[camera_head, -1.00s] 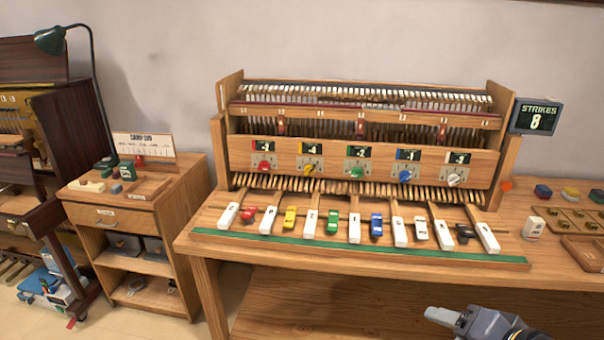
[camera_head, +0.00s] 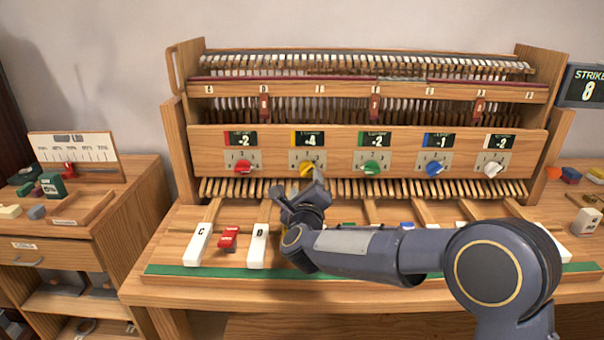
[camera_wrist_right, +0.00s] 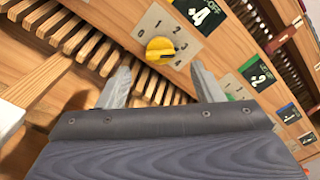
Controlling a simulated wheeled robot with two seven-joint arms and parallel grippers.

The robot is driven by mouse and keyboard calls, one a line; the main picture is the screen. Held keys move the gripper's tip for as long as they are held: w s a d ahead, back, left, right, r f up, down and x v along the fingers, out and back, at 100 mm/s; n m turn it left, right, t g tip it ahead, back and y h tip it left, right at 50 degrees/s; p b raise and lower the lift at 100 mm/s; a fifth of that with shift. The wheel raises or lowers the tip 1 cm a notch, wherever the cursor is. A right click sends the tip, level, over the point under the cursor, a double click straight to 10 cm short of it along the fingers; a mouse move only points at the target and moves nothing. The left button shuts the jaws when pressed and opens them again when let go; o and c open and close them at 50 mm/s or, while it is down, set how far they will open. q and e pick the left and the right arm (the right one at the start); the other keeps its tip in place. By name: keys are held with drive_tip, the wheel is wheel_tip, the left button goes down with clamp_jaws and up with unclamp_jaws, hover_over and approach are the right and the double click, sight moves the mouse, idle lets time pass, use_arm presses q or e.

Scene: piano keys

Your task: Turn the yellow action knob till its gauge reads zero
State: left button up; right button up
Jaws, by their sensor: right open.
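The yellow knob (camera_head: 306,168) sits on a pale dial plate on the wooden panel, second from the left. The gauge (camera_head: 309,139) above it reads -4. In the right wrist view the yellow knob (camera_wrist_right: 160,50) stands just beyond and between the fingertips, and its gauge (camera_wrist_right: 203,12) shows a 4. My right gripper (camera_head: 313,186) is open and empty, just in front of and below the knob; its two fingers (camera_wrist_right: 160,82) are spread apart and do not visibly touch it. My left gripper is not in view.
A red knob (camera_head: 242,166) is left of the yellow one, and green (camera_head: 371,167), blue (camera_head: 434,168) and white (camera_head: 493,169) knobs are to the right. White keys (camera_head: 198,244) and small coloured blocks lie below. A side cabinet (camera_head: 100,228) stands at the left.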

sight(306, 174)
drive_tip(key=w, duration=0.6)
drive_tip(key=shift+p, duration=0.4)
drive_tip(key=c, duration=1)
drive_tip(key=shift+f+n, duration=0.1)
drive_tip(key=shift+n, duration=0.2)
drive_tip(key=n, duration=0.7)
drive_tip(key=shift+s, duration=0.1)
drive_tip(key=n+p, duration=0.1)
drive_tip(key=n, duration=0.4)
drive_tip(key=shift+f, duration=0.15)
drive_tip(key=n+p, duration=0.2)
drive_tip(key=n, duration=0.3)
drive_tip(key=shift+f, duration=0.15)
